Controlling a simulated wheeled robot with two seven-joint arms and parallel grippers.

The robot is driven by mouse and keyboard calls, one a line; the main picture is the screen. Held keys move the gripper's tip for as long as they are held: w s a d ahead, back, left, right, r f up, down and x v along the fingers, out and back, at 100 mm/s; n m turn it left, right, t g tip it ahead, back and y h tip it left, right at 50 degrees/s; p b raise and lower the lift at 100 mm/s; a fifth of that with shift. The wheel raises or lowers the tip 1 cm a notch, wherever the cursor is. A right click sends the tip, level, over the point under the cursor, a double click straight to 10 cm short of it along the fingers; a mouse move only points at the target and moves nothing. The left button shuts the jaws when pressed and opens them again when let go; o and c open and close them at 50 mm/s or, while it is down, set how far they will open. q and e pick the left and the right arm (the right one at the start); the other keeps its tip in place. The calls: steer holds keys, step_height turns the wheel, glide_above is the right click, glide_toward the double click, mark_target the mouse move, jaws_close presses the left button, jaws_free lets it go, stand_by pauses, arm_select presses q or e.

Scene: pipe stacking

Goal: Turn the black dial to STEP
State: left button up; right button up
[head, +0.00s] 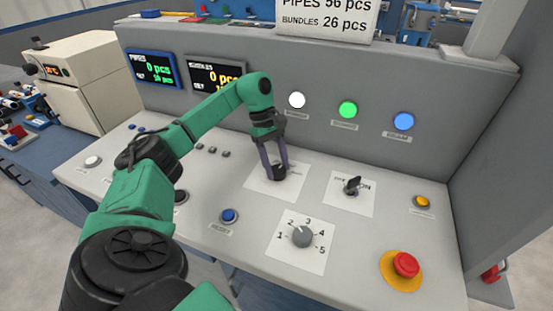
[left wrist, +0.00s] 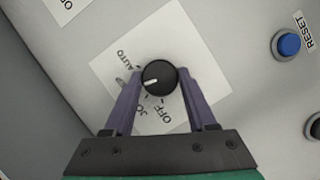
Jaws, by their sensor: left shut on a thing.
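The black dial (left wrist: 161,74) sits on a white label plate (left wrist: 109,68) on the console. My left gripper (left wrist: 158,84) is shut on it, with a purple finger on each side. The dial's white pointer mark faces left and slightly down in the left wrist view, towards the left finger. AUTO and OFF can be read around the dial. Part of a label like JOG shows beside the left finger, and another mark there is mostly hidden. In the head view the dial (head: 279,173) shows between the fingertips. My right gripper is not in view.
Right of the dial stand a black switch (head: 352,186) and a numbered grey knob (head: 302,237). A blue RESET button (head: 229,216), a yellow button (head: 422,202) and a red emergency stop (head: 405,265) also stand up from the panel. The upright console wall (head: 330,75) rises behind.

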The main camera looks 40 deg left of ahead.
arm_select(q)
steer(key=shift+w+m, duration=0.1)
steer(key=shift+m, duration=0.5)
steer(key=o, duration=1.4)
steer(key=p+v, duration=0.2)
steer(key=v, duration=0.5)
steer(key=p+v, duration=0.3)
steer(key=v, duration=0.4)
steer(key=shift+w+r, duration=0.2)
steer(key=shift+r, duration=0.1)
